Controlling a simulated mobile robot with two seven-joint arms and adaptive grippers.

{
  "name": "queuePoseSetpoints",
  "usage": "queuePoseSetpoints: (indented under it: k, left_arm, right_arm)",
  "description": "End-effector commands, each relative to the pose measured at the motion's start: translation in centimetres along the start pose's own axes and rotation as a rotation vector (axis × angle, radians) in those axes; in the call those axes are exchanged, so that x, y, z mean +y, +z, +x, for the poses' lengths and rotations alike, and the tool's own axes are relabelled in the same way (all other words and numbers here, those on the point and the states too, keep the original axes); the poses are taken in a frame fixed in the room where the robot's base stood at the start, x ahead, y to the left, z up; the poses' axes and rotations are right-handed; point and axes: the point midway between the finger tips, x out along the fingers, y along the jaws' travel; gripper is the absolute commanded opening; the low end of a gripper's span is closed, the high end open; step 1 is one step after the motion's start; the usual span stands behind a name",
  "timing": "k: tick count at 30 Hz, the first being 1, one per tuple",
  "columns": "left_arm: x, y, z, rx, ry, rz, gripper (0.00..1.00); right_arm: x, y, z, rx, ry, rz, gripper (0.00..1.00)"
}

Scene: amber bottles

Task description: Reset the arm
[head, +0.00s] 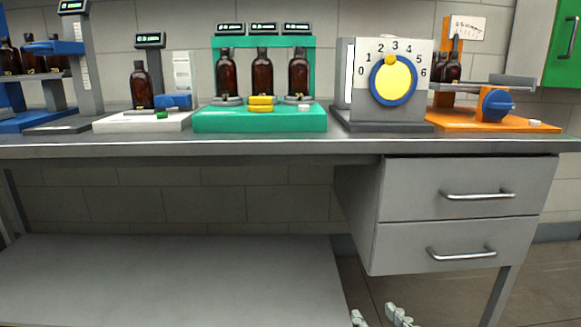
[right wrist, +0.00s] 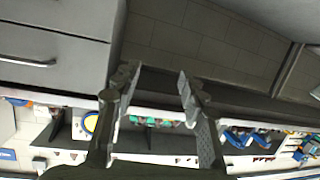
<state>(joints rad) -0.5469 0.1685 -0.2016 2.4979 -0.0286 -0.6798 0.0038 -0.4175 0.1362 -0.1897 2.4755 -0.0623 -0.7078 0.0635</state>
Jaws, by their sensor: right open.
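The rest of the right arm is out of the head view. My left gripper is in neither view.
The grey bench (head: 300,146) carries amber bottles (head: 262,76) on a green stand (head: 260,121), a dial box (head: 390,82), a white station (head: 140,123) and an orange station (head: 480,122). Drawers (head: 455,192) hang at right. A bare lower shelf (head: 170,275) lies below.

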Motion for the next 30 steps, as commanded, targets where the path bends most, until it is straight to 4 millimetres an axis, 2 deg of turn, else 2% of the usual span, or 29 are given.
queuePoseSetpoints:
  k: [1, 5, 7, 11, 16, 20, 24, 27, 30]
  left_arm:
    - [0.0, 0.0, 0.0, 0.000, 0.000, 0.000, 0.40]
    - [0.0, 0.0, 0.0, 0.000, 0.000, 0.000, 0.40]
    - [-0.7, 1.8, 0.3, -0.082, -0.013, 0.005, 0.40]
    - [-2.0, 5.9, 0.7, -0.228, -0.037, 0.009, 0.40]
    - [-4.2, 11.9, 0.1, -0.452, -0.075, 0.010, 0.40]
    - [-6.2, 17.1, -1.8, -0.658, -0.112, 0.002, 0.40]
    - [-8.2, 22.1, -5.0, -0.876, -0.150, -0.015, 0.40]
    - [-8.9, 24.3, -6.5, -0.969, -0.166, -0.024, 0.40]
    - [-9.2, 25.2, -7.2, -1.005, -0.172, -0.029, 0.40]
  right_arm:
    - [-0.6, 1.6, -0.9, -0.032, -0.017, -0.012, 0.42]
    - [-1.9, 4.6, -2.9, -0.093, -0.060, -0.038, 0.42]
    - [-1.1, 5.9, -2.4, -0.163, -0.042, -0.046, 0.42]
    - [0.4, 10.0, -2.3, -0.310, -0.015, -0.055, 0.42]
    - [2.8, 15.8, -3.3, -0.533, 0.029, -0.062, 0.42]
    - [5.1, 20.7, -5.4, -0.737, 0.071, -0.061, 0.42]
    - [7.5, 25.5, -8.8, -0.954, 0.116, -0.050, 0.42]
    - [8.4, 27.5, -10.5, -1.046, 0.135, -0.043, 0.42]
    - [8.7, 28.3, -11.2, -1.082, 0.143, -0.040, 0.42]
